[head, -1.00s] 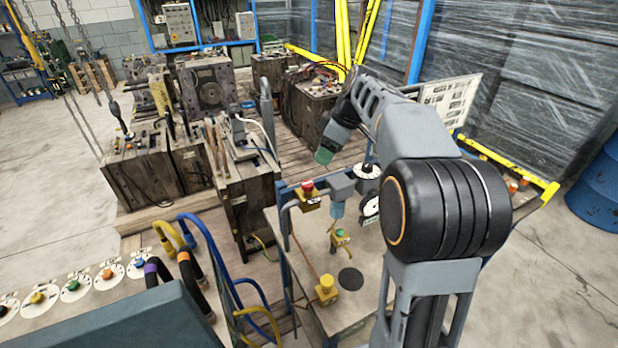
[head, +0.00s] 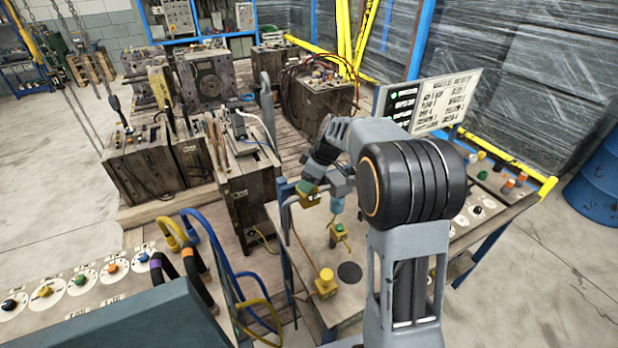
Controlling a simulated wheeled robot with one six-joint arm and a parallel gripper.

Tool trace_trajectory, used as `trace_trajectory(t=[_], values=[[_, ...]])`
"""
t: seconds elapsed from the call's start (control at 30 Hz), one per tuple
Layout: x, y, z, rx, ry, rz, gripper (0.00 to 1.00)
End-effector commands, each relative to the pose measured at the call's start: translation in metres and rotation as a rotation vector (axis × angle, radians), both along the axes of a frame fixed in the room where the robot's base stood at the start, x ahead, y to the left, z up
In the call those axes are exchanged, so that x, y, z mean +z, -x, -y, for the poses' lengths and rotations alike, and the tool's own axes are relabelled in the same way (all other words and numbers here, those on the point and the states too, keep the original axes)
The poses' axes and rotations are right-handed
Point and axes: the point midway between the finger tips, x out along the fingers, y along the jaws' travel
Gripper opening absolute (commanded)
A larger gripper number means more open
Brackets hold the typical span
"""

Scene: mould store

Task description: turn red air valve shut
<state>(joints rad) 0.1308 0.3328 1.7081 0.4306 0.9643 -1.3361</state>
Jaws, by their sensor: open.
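The red air valve sits on top of a small yellow block (head: 309,201) at the back left of the grey-topped bench. Its red knob is hidden now behind the end of my gripper (head: 306,187). My gripper's greenish end points down at the knob from above. It is open, but it is too small in the view to tell whether the fingers stand around the knob or touch it. My arm reaches in from the right over the bench.
A grey regulator with a blue bowl (head: 337,205) stands right of the valve. A green-topped yellow fitting (head: 338,231) and a yellow button box (head: 326,283) are on the bench. A white sign board (head: 447,101) stands behind my arm. Dark moulds (head: 248,195) stand to the left.

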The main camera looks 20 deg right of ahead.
Motion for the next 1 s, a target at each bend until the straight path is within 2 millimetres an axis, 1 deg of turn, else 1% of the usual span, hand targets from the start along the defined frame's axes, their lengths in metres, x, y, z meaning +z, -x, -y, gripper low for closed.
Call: trace_trajectory(t=[0.2, 0.7, 0.87, 1.0], values=[[-0.0003, 0.0000, -0.0002, 0.000, 0.000, 0.000, 0.60], [0.0001, 0.0000, 0.0000, 0.000, 0.000, 0.000, 0.13], [-0.0003, 0.0001, -0.0001, -0.009, 0.000, 0.001, 0.13], [-0.0017, 0.0003, -0.0004, -0.051, 0.000, 0.000, 0.13]])
